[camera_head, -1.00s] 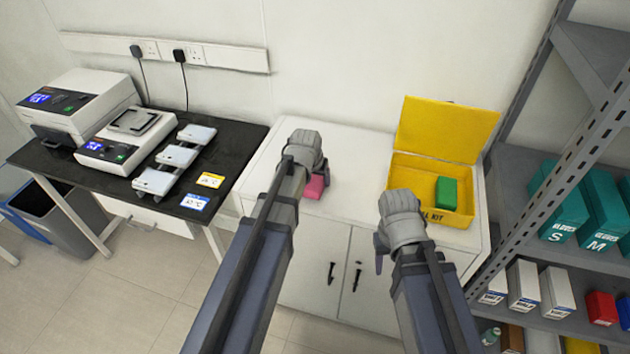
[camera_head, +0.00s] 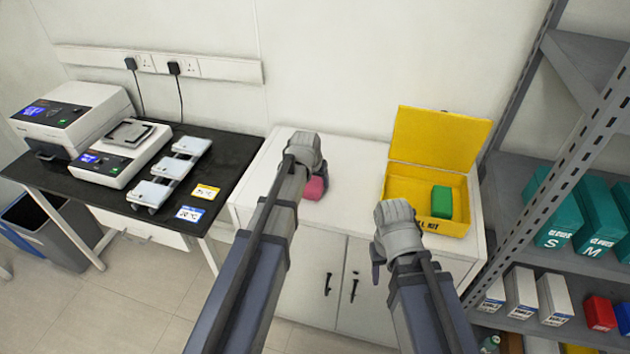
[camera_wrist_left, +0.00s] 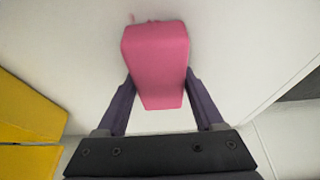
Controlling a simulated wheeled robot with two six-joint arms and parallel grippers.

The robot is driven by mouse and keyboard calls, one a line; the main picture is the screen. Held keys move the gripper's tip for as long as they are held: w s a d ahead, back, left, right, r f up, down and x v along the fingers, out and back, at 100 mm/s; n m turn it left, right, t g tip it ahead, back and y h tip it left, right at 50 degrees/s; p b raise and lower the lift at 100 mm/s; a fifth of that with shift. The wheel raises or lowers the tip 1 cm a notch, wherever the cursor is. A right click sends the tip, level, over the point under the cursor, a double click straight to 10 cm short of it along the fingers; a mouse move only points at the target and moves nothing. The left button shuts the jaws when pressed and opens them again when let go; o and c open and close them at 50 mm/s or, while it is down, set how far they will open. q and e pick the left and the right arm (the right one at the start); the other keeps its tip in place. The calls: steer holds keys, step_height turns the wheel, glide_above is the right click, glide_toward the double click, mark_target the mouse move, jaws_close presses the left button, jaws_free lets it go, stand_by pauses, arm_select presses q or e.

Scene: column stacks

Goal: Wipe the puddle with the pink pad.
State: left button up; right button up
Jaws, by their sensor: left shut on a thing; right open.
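The pink pad (camera_head: 316,187) is at my left gripper (camera_head: 309,172), over the left part of the white cabinet top (camera_head: 345,185). In the left wrist view the pink pad (camera_wrist_left: 156,62) is gripped between the two dark fingers of my left gripper (camera_wrist_left: 160,90). I cannot tell whether the pad touches the cabinet top. My right gripper (camera_head: 377,262) is open and empty in front of the yellow box; its fingers are mostly hidden by the wrist. I cannot make out the puddle in either view.
A yellow open-lidded box (camera_head: 400,190) holding a green block (camera_head: 442,202) stands on the cabinet's right. A black table (camera_head: 232,152) with lab devices stands left. A metal shelf (camera_head: 510,165) with boxes is at right. The cabinet top's middle is clear.

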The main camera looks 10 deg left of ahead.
mark_target(311, 190)
arm_select(q)
steer(key=shift+s+f, duration=0.2)
steer(key=shift+s, duration=1.85)
steer(key=shift+s, duration=0.15)
steer(key=shift+s+a+r, duration=0.1)
steer(key=shift+s+a, duration=0.05)
steer(key=shift+s, duration=1.8)
steer(key=shift+w, duration=0.1)
steer(key=shift+w+r+p, duration=0.1)
steer(key=shift+r+p, duration=0.3)
steer(key=shift+r, duration=0.05)
step_height(311, 190, up, 5)
steer(key=p, duration=0.5)
steer(key=shift+r, duration=0.1)
